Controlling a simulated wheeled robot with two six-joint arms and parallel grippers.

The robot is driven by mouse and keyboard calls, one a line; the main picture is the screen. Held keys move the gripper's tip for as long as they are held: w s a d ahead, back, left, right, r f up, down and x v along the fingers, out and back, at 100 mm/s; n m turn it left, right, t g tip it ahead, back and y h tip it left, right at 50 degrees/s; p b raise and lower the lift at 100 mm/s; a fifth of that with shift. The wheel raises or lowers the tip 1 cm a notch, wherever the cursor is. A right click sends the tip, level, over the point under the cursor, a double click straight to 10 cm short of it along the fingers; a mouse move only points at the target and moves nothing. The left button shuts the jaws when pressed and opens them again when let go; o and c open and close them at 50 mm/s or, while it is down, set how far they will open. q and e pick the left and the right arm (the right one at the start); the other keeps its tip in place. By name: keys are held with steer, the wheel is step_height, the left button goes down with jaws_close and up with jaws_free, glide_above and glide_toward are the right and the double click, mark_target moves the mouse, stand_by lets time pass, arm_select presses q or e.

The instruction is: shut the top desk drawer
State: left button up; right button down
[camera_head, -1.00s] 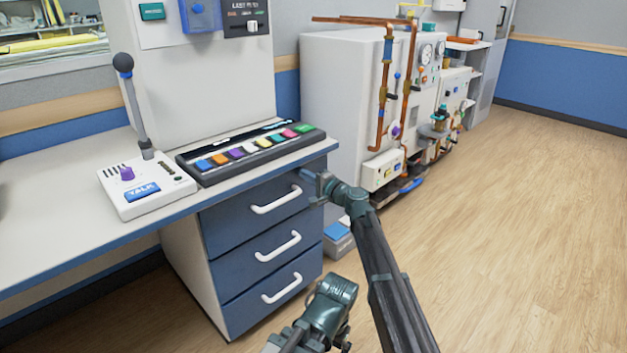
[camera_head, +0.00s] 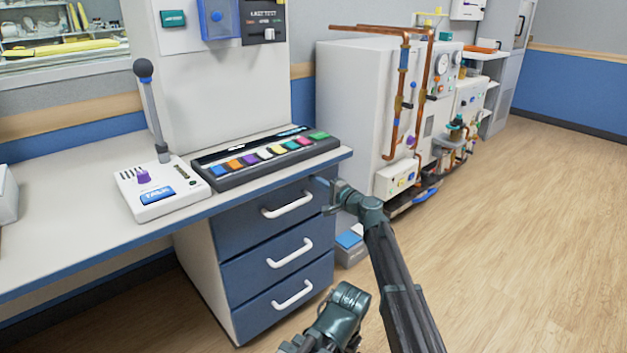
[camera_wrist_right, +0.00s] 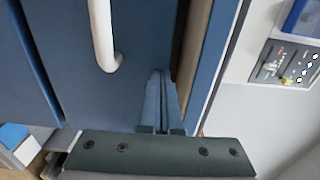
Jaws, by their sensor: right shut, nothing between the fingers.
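The top drawer (camera_head: 250,220) is the upper of three blue drawers under the right end of the desk. Its front looks nearly flush with the drawers below; I cannot tell whether it is fully in. Its white handle (camera_head: 287,205) also shows in the right wrist view (camera_wrist_right: 103,35). My right gripper (camera_head: 324,188) is at the drawer's upper right corner. In the right wrist view its shut, empty fingers (camera_wrist_right: 160,85) lie against or just before the drawer front, close to its top edge; contact is unclear. A narrow brownish strip shows between that edge and the desktop's blue edge.
The desk (camera_head: 75,240) carries a microphone console (camera_head: 160,195) and a panel of coloured keys (camera_head: 265,160). A small grey box with a blue top (camera_head: 350,242) stands right of the drawers. Piped machinery (camera_head: 400,110) stands behind. The wooden floor at right is clear.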

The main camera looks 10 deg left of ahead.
steer(key=v, duration=1.2)
steer(key=shift+s+d, duration=0.2)
steer(key=shift+d, duration=0.05)
steer(key=s+d+f+n+g+h, duration=0.3)
steer(key=s+d+f, duration=0.1)
steer(key=s+f, duration=0.35)
steer(key=s+d+f+n+g+h, duration=0.3)
steer(key=s+d+f, duration=0.1)
steer(key=s+f, duration=0.35)
steer(key=s+d+f+n+g+h, duration=0.1)
steer(key=s+d+f+g+h, duration=0.2)
steer(key=s+d, duration=0.55)
steer(key=s+d+f+g+h, duration=0.1)
steer(key=s+d+f+h, duration=0.35)
steer(key=s+d, duration=0.4)
steer(key=s+a+r+n+h+p, duration=0.3)
steer(key=s+a+r+n, duration=0.15)
steer(key=a, duration=0.45)
step_height(320, 180, up, 36)
steer(key=p, duration=3.7)
steer(key=shift+g+y, duration=0.35)
steer(key=shift+g, duration=0.05)
